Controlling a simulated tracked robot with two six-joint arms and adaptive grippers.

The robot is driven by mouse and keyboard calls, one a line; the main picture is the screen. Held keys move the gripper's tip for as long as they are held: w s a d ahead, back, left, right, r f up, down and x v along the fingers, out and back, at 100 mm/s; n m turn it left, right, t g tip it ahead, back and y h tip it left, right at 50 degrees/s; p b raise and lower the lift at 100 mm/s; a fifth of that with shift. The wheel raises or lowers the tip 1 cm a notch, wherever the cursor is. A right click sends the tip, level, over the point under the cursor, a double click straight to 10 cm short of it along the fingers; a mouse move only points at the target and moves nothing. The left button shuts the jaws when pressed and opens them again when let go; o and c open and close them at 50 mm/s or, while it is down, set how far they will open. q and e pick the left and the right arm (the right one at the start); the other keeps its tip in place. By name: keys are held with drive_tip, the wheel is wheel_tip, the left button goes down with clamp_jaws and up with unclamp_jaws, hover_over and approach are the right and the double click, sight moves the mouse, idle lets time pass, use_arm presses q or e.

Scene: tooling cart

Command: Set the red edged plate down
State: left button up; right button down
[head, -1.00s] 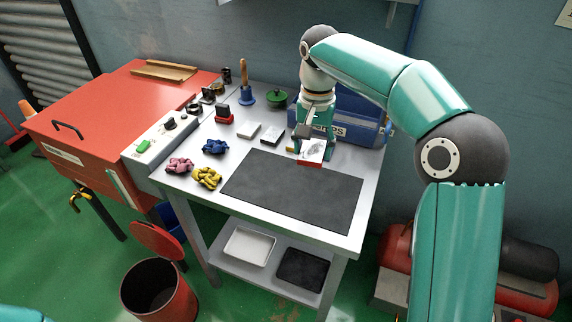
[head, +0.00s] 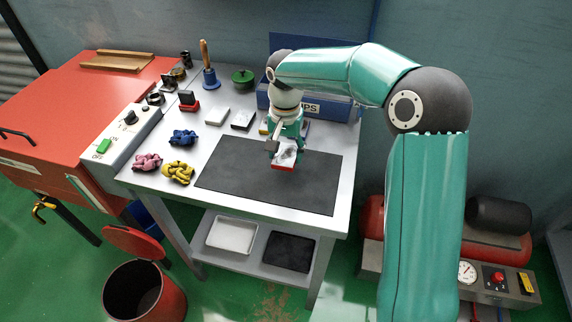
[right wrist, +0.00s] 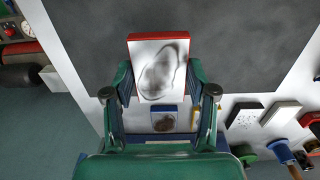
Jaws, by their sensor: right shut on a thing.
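The red edged plate (head: 285,157) is a small white plate with a dark grey smudge and a red edge. My right gripper (head: 284,143) is shut on it, over the back right part of the dark mat (head: 265,183). In the right wrist view the plate (right wrist: 159,68) sits between the fingers of the right gripper (right wrist: 160,95), its red edge pointing away from the palm. I cannot tell whether the plate touches the mat or hangs just above it. My left gripper is not in view.
A blue box (head: 330,108) stands behind the gripper. Blue (head: 184,137), pink (head: 147,162) and yellow (head: 178,172) knobbly pieces lie left of the mat. Most of the mat is bare.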

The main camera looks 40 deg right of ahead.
sight(286, 173)
drive_tip(key=shift+f, duration=2.55)
drive_tip(key=shift+c, duration=1.7)
unclamp_jaws()
drive_tip(key=shift+f, duration=0.1)
wheel_tip(286, 173, up, 12)
drive_tip(key=shift+r, duration=0.1)
